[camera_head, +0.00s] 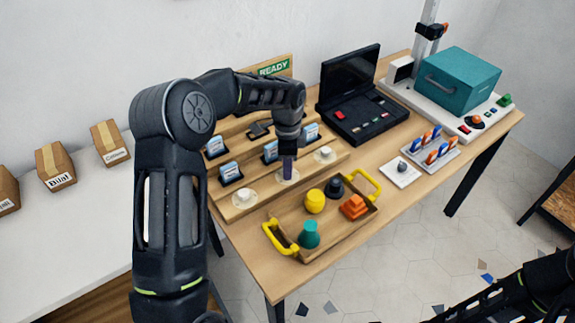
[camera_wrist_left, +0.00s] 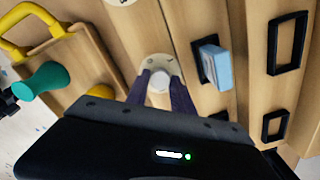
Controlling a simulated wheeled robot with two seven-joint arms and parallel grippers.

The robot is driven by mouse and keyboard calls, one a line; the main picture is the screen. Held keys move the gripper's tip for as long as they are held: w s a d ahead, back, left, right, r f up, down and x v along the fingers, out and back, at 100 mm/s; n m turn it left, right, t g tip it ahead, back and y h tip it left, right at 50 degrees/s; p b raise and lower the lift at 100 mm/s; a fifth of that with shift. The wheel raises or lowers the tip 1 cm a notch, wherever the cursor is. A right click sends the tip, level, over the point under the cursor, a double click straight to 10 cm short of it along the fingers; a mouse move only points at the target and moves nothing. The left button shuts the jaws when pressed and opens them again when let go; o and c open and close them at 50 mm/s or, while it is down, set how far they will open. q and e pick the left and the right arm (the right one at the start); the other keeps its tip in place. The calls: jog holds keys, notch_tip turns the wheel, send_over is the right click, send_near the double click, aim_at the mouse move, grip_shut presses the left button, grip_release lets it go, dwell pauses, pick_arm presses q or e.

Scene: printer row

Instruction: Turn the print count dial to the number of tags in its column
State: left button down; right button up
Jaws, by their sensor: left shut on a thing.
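Three white dials sit along the front of the stepped wooden rack: a left dial (camera_head: 243,196), a middle dial (camera_head: 288,177) and a right dial (camera_head: 325,154). My left gripper (camera_head: 288,172) points down over the middle dial, shut on its knob. In the left wrist view the knob (camera_wrist_left: 159,82) shows between the two dark fingers (camera_wrist_left: 161,92). Behind the middle dial stands a blue-and-white tag (camera_head: 270,152); it also shows in the left wrist view (camera_wrist_left: 215,66). Other tags stand in the left column (camera_head: 230,172), (camera_head: 216,146) and right column (camera_head: 311,132). My arm hides part of the rack.
Empty black holders (camera_wrist_left: 287,43) show behind the middle tag. A wooden tray (camera_head: 275,218) with yellow handles holds coloured pieces in front of the rack. A black case (camera_head: 362,115), teal machine (camera_head: 462,80) and clip rack (camera_head: 433,150) stand to the right.

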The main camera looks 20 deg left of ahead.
pick_arm(q)
jog(key=shift+m, duration=1.1)
jog(key=c, duration=1.1)
grip_release()
notch_tip(320, 180, up, 8)
jog(key=shift+f, duration=0.1)
jog(key=shift+s+f, duration=0.1)
